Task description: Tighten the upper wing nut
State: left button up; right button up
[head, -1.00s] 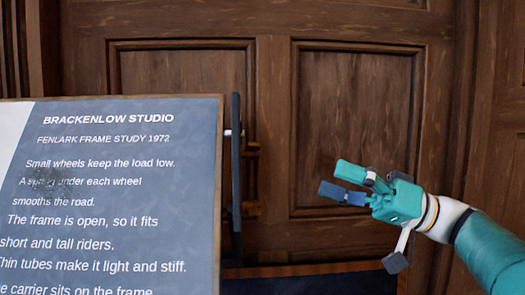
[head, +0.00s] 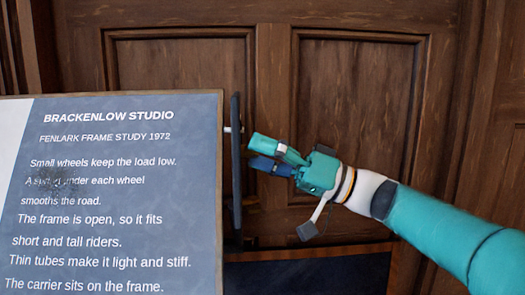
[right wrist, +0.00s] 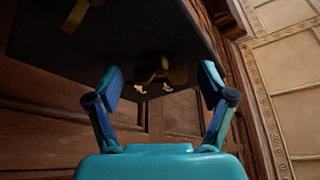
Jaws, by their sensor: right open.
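My right gripper (head: 254,151) is open, its fingertips pointing left close to the dark upright panel (head: 236,190), which shows almost edge-on behind the text board. In the right wrist view the open fingers (right wrist: 161,82) stand either side of a brass wing-shaped piece (right wrist: 152,74) with two small pale tips, on the dark panel's face. No contact with it shows. A second brass piece (right wrist: 80,13) is at the upper left of that view. I cannot tell for certain which is the upper wing nut. My left gripper is not in view.
The grey board (head: 120,215) with white lettering fills the left foreground of the head view. A dark wooden panelled door or wall (head: 355,110) stands behind. A dark wood-rimmed surface (head: 310,275) lies low below my right arm.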

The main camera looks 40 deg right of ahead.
jog(key=c, duration=1)
jog(key=shift+d, duration=0.2)
jog(key=shift+c, duration=0.8)
jog(key=shift+a, duration=0.15)
